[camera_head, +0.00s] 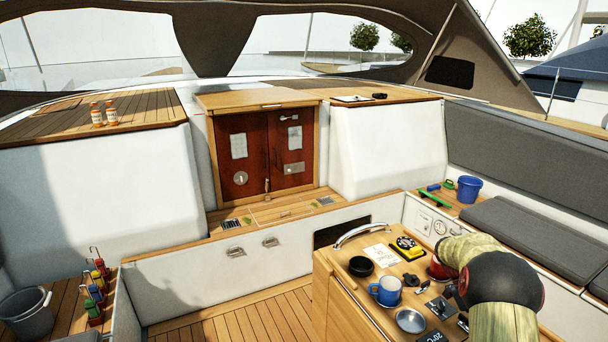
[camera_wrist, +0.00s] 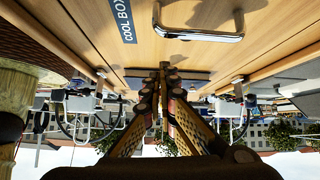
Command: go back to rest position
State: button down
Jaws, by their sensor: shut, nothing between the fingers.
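My gripper (camera_wrist: 166,68) shows in the wrist view with its two fingers together at the tips and nothing between them. In that view a wooden front with a metal handle (camera_wrist: 203,36) and a "COOL BOX" label (camera_wrist: 124,18) lies beyond the fingertips. The picture there is upside down, with sky at the bottom. In the head view my arm reaches in at the lower right, beside the wooden console (camera_head: 335,285). My fingers cannot be made out clearly there.
The console holds a blue mug (camera_head: 386,291), a black round bowl (camera_head: 361,266), a grey dish (camera_head: 410,320), a yellow-black device (camera_head: 407,246) and a red item (camera_head: 438,268) partly behind my arm. A metal rail (camera_head: 362,231) rises at its back edge. A blue bucket (camera_head: 469,188) stands on the right bench.

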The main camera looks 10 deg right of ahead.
jog(key=s+a+r+n+t, duration=0.1)
jog(key=a+r+n+t, duration=0.3)
jog(key=a+r+n, duration=0.55)
jog(key=a+r+n+t, duration=0.4)
jog(key=a+r+n, duration=0.2)
jog(key=a, duration=0.7)
jog(key=s+a+r+n+t+y, duration=0.1)
jog(key=s+a+n+t, duration=0.2)
jog(key=s+a+n, duration=0.3)
jog(key=s+a+r+n+t+y, duration=0.1)
jog(key=s+a+n+t, duration=0.3)
jog(key=a+n, duration=0.6)
jog(key=shift+s+a+y, duration=0.5)
jog(key=shift+s+a, duration=0.3)
jog(key=shift+s, duration=0.4)
jog(key=shift+d, duration=0.15)
